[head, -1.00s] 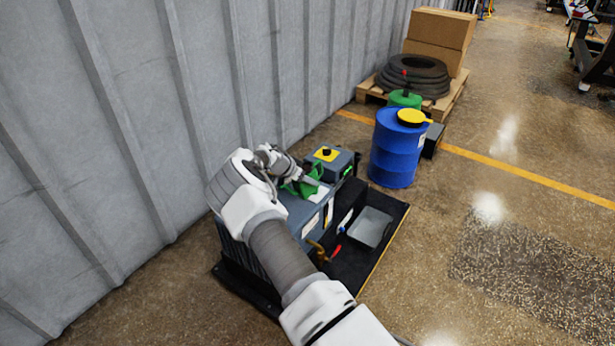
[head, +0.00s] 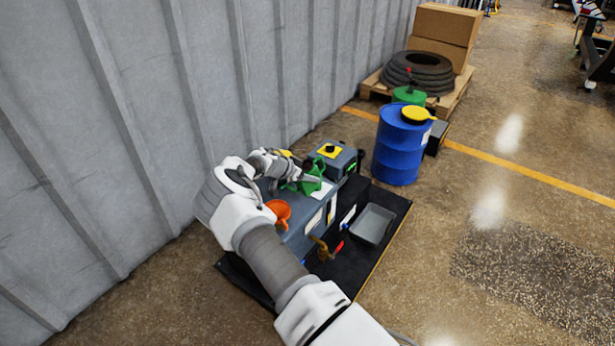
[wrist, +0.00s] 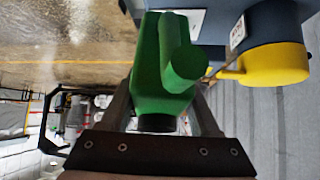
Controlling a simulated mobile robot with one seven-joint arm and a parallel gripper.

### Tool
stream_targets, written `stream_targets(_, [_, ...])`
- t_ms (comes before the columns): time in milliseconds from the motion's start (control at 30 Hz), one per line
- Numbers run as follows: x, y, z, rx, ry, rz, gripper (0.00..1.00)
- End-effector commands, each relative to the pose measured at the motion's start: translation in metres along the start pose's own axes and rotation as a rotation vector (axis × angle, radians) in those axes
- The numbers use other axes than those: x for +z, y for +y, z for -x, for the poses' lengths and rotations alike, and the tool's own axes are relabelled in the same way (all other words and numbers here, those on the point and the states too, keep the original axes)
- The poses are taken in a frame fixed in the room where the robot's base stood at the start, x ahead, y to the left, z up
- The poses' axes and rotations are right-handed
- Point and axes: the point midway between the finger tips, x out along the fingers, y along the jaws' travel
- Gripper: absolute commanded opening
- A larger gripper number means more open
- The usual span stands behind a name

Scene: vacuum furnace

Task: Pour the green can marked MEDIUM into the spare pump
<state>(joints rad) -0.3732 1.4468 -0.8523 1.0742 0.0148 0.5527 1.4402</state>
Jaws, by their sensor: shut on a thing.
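My gripper (head: 287,170) is shut on a green can (head: 313,179), over the far end of the grey-blue pump (head: 305,236). The can fills the space between the fingers in the wrist view (wrist: 150,80), and its spout sticks out beside the body. The can looks tilted in the head view. I cannot read any marking on it. An orange funnel (head: 280,209) stands on top of the pump, partly hidden by my arm and apart from the can. My wrist hides part of the pump's top.
A grey box with a yellow-topped switch (head: 330,151) stands just beyond the can. A grey tray (head: 373,223) and a red-handled valve (head: 325,250) are right of the pump. A blue drum (head: 398,150) stands behind. The corrugated wall (head: 120,130) is close at left.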

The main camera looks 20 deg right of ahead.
Motion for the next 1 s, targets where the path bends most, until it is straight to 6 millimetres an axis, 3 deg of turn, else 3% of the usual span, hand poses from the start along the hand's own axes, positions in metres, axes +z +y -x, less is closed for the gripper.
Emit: stream_targets(1000, [-0.017, 0.0, 0.015, 0.0, 0.191, 0.002, 0.0])
